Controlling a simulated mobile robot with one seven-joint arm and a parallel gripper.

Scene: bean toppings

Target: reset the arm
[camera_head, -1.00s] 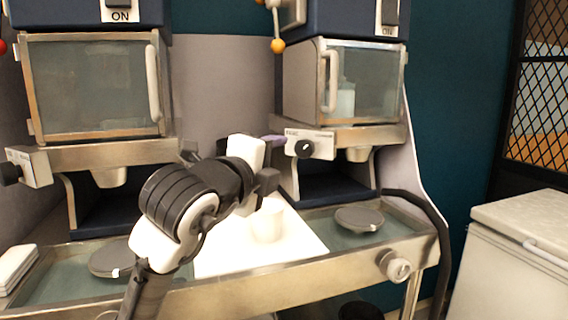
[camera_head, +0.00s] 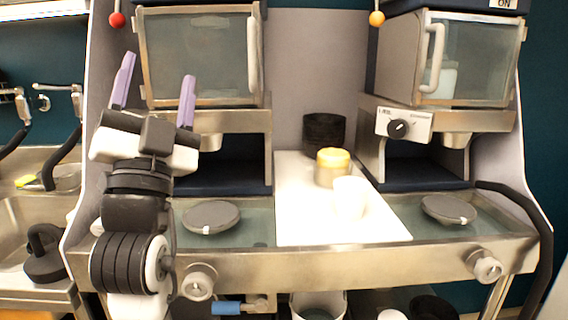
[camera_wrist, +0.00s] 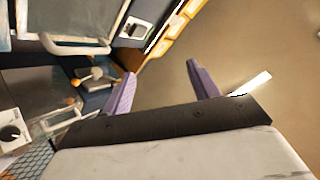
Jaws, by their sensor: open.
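My gripper (camera_head: 155,92) is raised at the left in the head view, in front of the left machine. Its two purple fingers point up and stand wide apart, with nothing between them. In the wrist view my gripper (camera_wrist: 162,90) also shows open and empty, with bare floor or wall beyond it. My arm is folded upright below it.
Two machines with glass doors (camera_head: 200,55) stand over a steel counter (camera_head: 350,262). A white board (camera_head: 295,220) between them holds a white cup (camera_head: 349,198), a yellow-lidded jar (camera_head: 332,168) and dark stacked bowls (camera_head: 323,134). A sink (camera_head: 22,215) is at the left.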

